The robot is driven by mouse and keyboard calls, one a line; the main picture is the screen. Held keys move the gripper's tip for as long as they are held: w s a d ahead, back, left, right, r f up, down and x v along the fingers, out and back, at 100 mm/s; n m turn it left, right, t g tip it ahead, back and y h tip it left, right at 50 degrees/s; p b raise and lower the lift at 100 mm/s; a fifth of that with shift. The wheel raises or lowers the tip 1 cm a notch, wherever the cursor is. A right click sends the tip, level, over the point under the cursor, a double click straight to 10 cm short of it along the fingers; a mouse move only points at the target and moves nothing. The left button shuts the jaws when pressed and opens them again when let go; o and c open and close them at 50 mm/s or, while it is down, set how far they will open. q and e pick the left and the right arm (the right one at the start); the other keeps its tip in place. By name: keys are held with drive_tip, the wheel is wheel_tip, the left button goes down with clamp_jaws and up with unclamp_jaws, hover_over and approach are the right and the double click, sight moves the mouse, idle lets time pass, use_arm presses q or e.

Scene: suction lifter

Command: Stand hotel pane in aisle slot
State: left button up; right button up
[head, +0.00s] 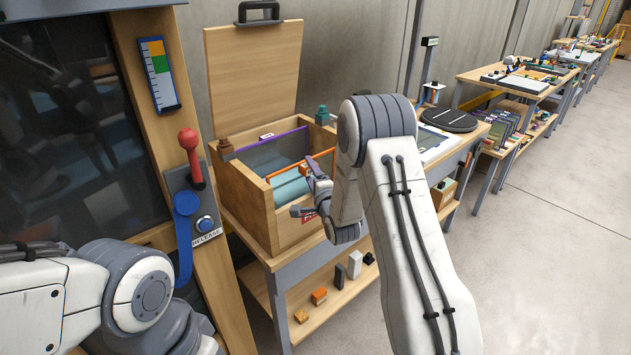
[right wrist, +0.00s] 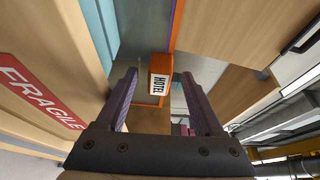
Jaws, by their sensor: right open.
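The hotel pane has an orange top edge (head: 285,173) and stands in an open wooden crate (head: 243,205). Its orange tag (right wrist: 160,72) reads HOTEL in the right wrist view. My right gripper (head: 304,190) is at the crate's front right, by the tag. In the right wrist view its two fingers are apart, with the tag showing between and beyond their tips. I cannot tell whether they touch it. My left arm shows at the lower left, but its gripper is out of view. I cannot make out the aisle slot.
A purple-edged pane (head: 272,143) stands behind in the crate. The crate's lid (head: 254,75) is raised. A panel with a red lever (head: 190,153) and a RELEASE button (head: 205,224) is at left. A black turntable (head: 449,118) is on the bench at right.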

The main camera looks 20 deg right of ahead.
drive_tip(key=s+a+f+n+g+y+b, duration=0.1)
drive_tip(key=s+a+f+n+g, duration=0.25)
drive_tip(key=s+n+g, duration=0.9)
drive_tip(key=s+a+f+n+g+b, duration=0.2)
drive_tip(key=s+a+f+n+g, duration=0.3)
drive_tip(key=s, duration=1.4)
drive_tip(key=s+a+r+n, duration=0.4)
drive_tip(key=s+a, duration=0.2)
drive_tip(key=s+a+r+n+y, duration=0.1)
drive_tip(key=s+a+r+n, duration=0.2)
drive_tip(key=s+a, duration=0.3)
drive_tip(key=shift+s+r+n, duration=0.35)
drive_tip(key=shift+s+n, duration=0.3)
drive_tip(key=shift+s, duration=0.15)
drive_tip(key=shift+a+g, duration=0.1)
drive_tip(key=shift+g, duration=0.15)
